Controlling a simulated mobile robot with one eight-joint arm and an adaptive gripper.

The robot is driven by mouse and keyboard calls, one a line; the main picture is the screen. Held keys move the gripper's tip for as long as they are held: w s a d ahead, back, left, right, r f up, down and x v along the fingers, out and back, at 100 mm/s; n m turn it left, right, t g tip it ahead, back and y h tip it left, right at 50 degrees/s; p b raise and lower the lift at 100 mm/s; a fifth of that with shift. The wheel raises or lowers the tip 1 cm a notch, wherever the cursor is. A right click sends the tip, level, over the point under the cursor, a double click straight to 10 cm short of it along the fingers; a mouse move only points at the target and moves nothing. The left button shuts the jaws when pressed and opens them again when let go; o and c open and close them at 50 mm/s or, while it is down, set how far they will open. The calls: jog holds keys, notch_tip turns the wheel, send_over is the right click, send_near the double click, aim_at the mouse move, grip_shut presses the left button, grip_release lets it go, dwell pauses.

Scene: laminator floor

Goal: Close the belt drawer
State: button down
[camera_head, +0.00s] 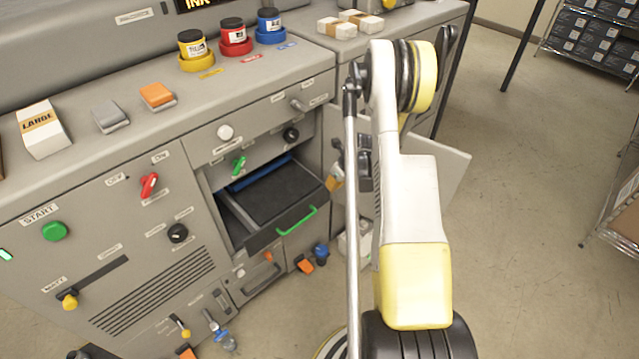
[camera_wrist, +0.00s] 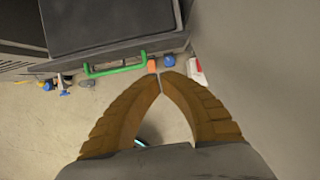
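The belt drawer (camera_head: 262,238) stands pulled out of the grey machine, with a dark flat top and a green bar handle (camera_head: 297,221) on its front. In the wrist view, the drawer (camera_wrist: 110,22) fills the top and its green handle (camera_wrist: 113,70) lies left of my fingertips. My gripper (camera_wrist: 160,76) has its two tan, ribbed fingers meeting at the tips, with nothing visible between them. It is apart from the handle. In the head view, my gripper (camera_head: 335,178) shows small beside the open drawer, partly covered by my arm.
An open grey door panel (camera_head: 435,175) stands right of the drawer, behind my arm. A green knob (camera_head: 239,165) is above the drawer opening. Ink jars (camera_head: 235,37) stand on the machine top. Orange and blue items (camera_head: 305,264) sit low below the drawer.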

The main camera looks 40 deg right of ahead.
aim_at(317, 192)
jog(key=w+f+b, duration=0.1)
jog(key=w+f, duration=0.1)
jog(key=f, duration=0.1)
jog(key=w+f+b, duration=0.2)
jog(key=f, duration=0.1)
jog(key=w+f+b, duration=0.2)
jog(key=f, duration=0.1)
jog(key=shift+w+a, duration=0.15)
jog(key=shift+w, duration=0.05)
jog(key=shift+w+r, duration=0.1)
jog(key=shift+w, duration=0.5)
jog(key=shift+w, duration=0.1)
